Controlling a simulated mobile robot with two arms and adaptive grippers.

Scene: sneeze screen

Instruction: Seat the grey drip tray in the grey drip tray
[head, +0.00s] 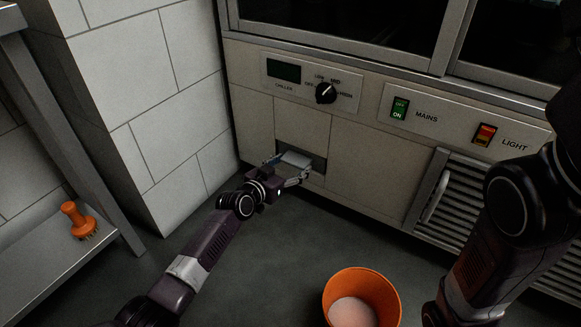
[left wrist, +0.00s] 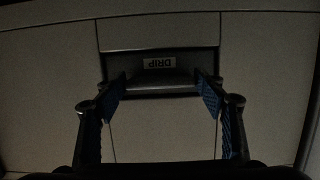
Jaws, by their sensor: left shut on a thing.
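The grey drip tray (head: 296,158) is a small, flat grey piece at a dark slot (head: 318,163) low in the beige cabinet front. My left gripper (head: 286,171) is shut on the tray, with one finger on each side. In the left wrist view, the tray (left wrist: 160,79) shows between the blue-padded fingers (left wrist: 163,92), in front of the dark slot. A "DRIP" label (left wrist: 160,62) reads upside down there. I cannot tell how far the tray sits inside the slot. My right arm shows at the right, but its gripper is out of view.
An orange bucket (head: 341,275) with pale contents stands on the floor at front. A louvred grille with a handle (head: 437,196) is right of the slot. A tiled wall (head: 160,110) stands close on the left. An orange brush (head: 76,215) sits on a shelf at far left.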

